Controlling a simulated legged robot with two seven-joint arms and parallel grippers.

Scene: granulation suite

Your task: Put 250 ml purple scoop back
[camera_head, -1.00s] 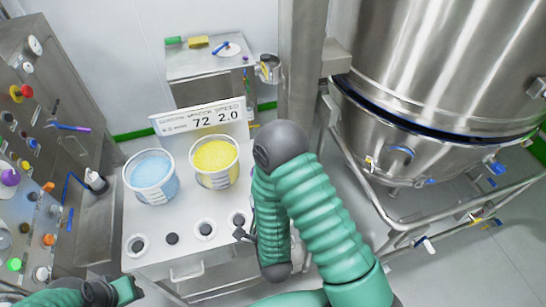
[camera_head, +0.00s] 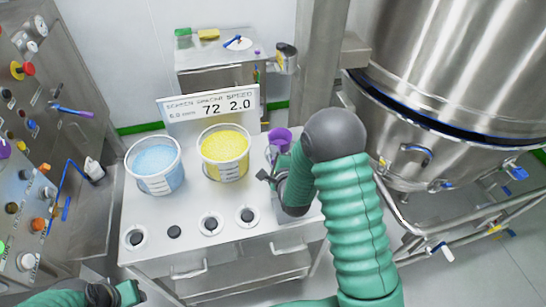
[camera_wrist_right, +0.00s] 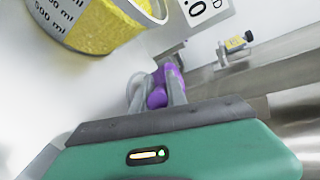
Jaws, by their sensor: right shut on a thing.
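The purple scoop (camera_head: 280,137) is at the right end of the white cart top, to the right of the yellow tub. My right gripper (camera_head: 275,157) is at it. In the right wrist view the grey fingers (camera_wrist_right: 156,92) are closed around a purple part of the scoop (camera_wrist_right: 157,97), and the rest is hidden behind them. I cannot tell whether the scoop touches the cart. My left gripper (camera_head: 118,293) shows only partly at the bottom left, and its jaws are unclear.
Tubs of blue granules (camera_head: 155,165) and yellow granules (camera_head: 224,152) stand on the cart (camera_head: 190,213), before a sign (camera_head: 208,105). Several round fittings line its front. A steel vessel (camera_head: 450,70) stands right, a control panel (camera_head: 30,130) left, a side table (camera_head: 215,60) behind.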

